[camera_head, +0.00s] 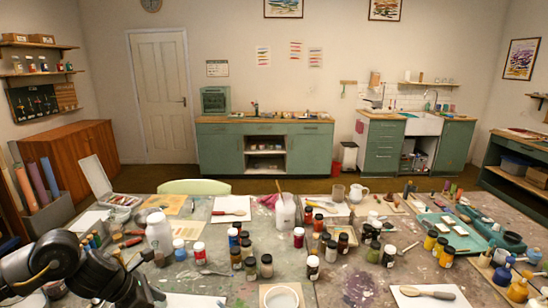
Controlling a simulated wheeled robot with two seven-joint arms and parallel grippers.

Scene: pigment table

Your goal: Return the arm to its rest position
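My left arm comes in dark and jointed at the lower left. Its gripper (152,294) is low over the near left part of the paint-splashed table (345,285). The fingers are small and dark, and I cannot tell whether they are open or shut or whether anything is between them. My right arm and gripper are not in view.
Near the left arm stand a white bottle (159,232) and several pigment jars. A white bowl (281,297) is at the front middle. A white jug with brushes (286,212) stands at centre. A teal tray (450,234) lies right. Little of the table is clear.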

